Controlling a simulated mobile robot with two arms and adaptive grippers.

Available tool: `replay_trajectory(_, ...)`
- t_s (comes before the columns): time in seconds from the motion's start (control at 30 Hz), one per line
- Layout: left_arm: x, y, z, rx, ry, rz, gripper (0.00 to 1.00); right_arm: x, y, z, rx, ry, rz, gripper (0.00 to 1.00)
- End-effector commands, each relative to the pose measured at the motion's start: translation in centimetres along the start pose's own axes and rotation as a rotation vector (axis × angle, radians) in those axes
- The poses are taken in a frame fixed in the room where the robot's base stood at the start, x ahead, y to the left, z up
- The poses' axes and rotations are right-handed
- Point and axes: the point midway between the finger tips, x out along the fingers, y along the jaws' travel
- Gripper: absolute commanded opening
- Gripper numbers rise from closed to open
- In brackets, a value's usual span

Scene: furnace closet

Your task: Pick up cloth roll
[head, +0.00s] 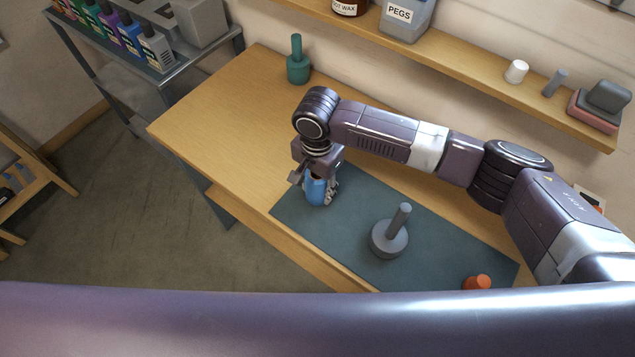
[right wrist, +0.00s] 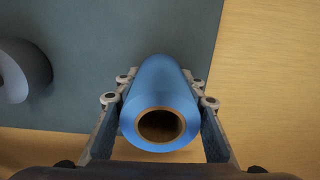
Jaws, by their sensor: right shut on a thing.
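The blue cloth roll (head: 316,191) stands upright near the left end of the dark green mat (head: 345,200) on the wooden table. It also shows in the right wrist view (right wrist: 160,92), with its hollow brown core facing the camera. My right gripper (head: 318,194) comes down over the roll from above and is shut on it, with a finger on each side. The frames do not clearly show whether the roll's lower end touches the mat. My left gripper is not in view.
A grey weighted post (head: 389,238) stands on the mat right of the roll, and an orange piece (head: 477,282) sits at the mat's right end. A green post (head: 297,62) stands at the table's back. A wall shelf (head: 460,60) holds a PEGS container (head: 407,18).

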Motion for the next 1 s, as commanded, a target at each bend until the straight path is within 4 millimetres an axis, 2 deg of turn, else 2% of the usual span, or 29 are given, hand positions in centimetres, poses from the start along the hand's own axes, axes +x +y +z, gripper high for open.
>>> replay_trajectory(0.37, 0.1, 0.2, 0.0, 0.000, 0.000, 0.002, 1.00, -0.3, -0.1, 0.0, 0.000, 0.000, -0.002, 0.10)
replay_trajectory(0.57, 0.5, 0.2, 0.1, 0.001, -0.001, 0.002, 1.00, -2.2, -0.1, 0.0, -0.001, 0.001, -0.004, 0.10)
replay_trajectory(0.77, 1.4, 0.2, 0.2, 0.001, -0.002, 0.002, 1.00, -6.8, -0.2, 0.0, -0.001, 0.002, -0.008, 0.10)
replay_trajectory(1.0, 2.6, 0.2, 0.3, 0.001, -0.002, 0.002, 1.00, -13.8, -0.2, 0.0, -0.002, 0.002, -0.007, 0.10)
